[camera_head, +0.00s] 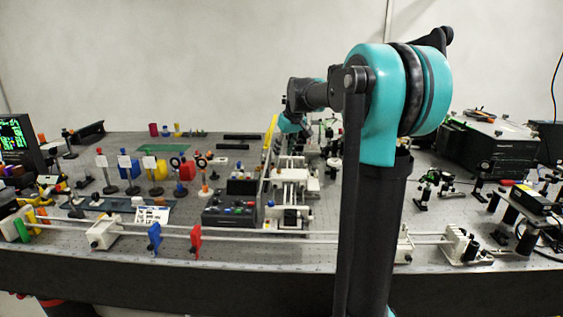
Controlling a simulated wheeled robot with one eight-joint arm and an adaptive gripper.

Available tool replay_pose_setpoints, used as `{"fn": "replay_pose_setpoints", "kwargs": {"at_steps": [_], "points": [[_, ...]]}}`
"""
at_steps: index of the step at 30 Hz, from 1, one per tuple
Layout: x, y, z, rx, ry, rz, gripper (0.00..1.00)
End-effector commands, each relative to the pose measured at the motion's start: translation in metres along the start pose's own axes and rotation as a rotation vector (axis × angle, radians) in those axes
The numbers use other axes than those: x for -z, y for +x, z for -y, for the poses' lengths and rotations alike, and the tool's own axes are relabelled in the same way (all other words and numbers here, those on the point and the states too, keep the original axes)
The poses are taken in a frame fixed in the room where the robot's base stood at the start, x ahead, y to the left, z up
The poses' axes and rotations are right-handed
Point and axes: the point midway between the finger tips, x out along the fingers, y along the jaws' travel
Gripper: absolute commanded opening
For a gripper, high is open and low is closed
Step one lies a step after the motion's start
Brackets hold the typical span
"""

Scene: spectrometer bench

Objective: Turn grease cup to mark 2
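My arm rises in front of the bench and reaches away from me. Its far end, with a small teal part, comes down behind the white stage assembly (292,178) near the middle of the bench. My gripper's fingers cannot be made out there among the small dark parts, so I cannot tell whether they are open or shut. I cannot pick out the grease cup or its marks; they are too small or hidden behind my arm.
A long rail (300,236) with a blue plate (154,238) and a red plate (195,242) runs along the bench's front. A yellow bar (270,133) stands beside my arm's end. A black box (490,148) is at right. The bench is crowded.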

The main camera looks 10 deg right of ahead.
Motion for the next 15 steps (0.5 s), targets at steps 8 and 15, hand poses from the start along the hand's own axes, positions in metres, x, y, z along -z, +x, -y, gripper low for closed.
{"fn": "replay_pose_setpoints", "kwargs": {"at_steps": [8,15], "points": [[0.000,-0.033,0.000,0.000,0.000,0.000,0.37],[0.000,-0.036,0.000,0.000,-0.001,0.000,0.37]]}}
